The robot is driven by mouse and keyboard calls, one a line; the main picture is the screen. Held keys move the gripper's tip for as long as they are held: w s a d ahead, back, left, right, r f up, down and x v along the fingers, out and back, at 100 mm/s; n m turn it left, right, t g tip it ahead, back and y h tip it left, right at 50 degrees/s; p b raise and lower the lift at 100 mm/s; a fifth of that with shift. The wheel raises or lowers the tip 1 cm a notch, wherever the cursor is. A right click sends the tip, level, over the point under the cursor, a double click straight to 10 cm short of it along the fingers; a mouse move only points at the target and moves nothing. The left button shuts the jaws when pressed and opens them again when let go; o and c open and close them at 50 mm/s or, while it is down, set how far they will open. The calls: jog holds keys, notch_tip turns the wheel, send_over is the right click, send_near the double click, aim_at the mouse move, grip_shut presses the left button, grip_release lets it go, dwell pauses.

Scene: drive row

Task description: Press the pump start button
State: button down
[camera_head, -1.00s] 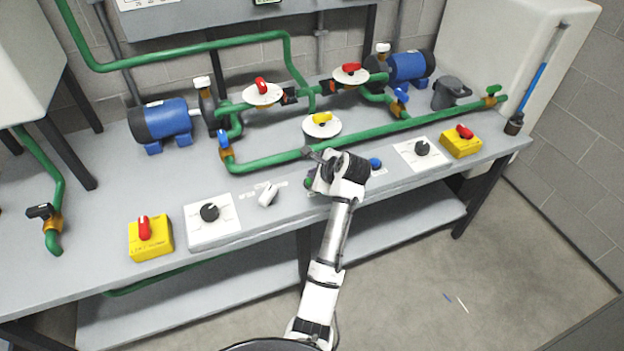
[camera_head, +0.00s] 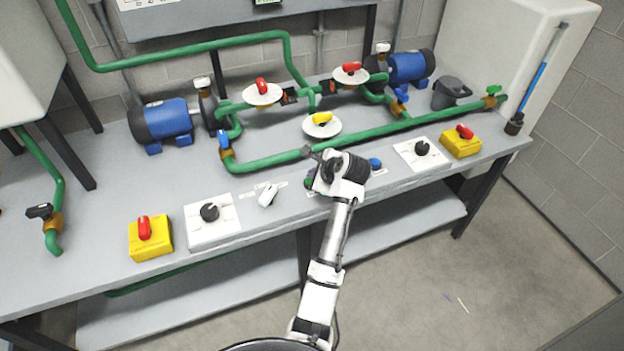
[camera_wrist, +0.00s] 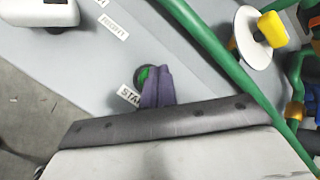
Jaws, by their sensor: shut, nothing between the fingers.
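The green start button (camera_wrist: 143,76) shows in the wrist view as a round green cap in a dark ring, partly covered by my fingers. Its label (camera_wrist: 129,96) reads "STA", with the rest hidden. My gripper (camera_wrist: 158,72) is shut and empty, its dark fingertips over the right side of the button. I cannot tell whether they touch it.
A blue button (camera_head: 376,163) lies to the right of my wrist. A white selector handle (camera_head: 267,195) and a black knob (camera_head: 209,212) lie to the left. Green pipe (camera_head: 270,162) runs behind my gripper, near a yellow-handled white disc (camera_head: 322,125).

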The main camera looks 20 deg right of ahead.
jog(key=shift+f, duration=0.1)
jog(key=shift+f, duration=0.4)
dwell(0.3)
jog(key=shift+p, duration=0.35)
jog(key=shift+r+p, duration=0.5)
jog(key=shift+p, duration=0.3)
notch_tip(320, 180, up, 3)
jog(key=p, duration=0.3)
jog(key=shift+f, duration=0.2)
jog(key=shift+r, duration=1.7)
